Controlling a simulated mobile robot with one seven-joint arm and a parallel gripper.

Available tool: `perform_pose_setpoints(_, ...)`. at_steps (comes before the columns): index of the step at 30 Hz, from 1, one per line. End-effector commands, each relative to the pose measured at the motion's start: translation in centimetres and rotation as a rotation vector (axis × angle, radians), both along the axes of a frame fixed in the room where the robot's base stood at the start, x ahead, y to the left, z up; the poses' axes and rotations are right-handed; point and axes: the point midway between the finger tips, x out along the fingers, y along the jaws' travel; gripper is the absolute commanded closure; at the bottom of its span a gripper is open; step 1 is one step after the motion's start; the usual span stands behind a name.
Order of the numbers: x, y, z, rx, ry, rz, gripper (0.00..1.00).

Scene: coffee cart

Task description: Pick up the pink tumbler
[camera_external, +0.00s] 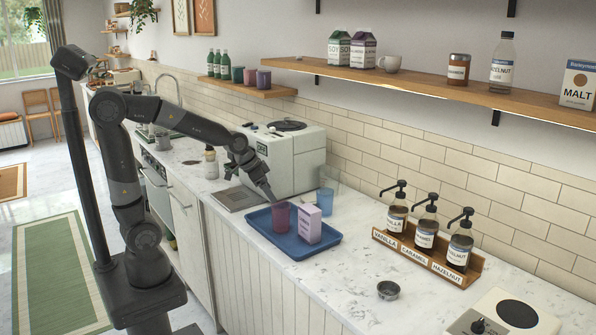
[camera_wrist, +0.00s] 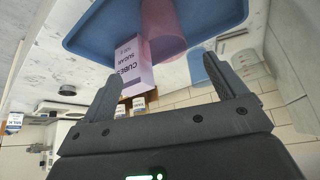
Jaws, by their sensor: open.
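The pink tumbler (camera_external: 281,217) stands upright on the blue tray (camera_external: 262,236) on the counter, left of a small lilac sugar cube box (camera_external: 308,225). My gripper (camera_external: 269,194) is open and empty, pointing down just above and behind the tumbler. In the wrist view, the translucent pink tumbler (camera_wrist: 163,28) is at the top, beyond the open fingers of my gripper (camera_wrist: 163,75). The tray (camera_wrist: 95,35) and sugar box (camera_wrist: 134,68) also show there. The tumbler is not between the fingers.
The white coffee machine (camera_external: 287,160) is close to my forearm. Counter in front of the rack is mostly clear.

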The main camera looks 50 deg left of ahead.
Motion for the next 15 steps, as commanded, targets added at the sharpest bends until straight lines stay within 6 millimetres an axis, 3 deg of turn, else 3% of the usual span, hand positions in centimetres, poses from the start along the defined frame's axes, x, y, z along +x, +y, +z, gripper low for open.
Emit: perform_pose_setpoints(15,2.8,-1.4,-4.9,-0.003,0.002,-0.011,0.11)
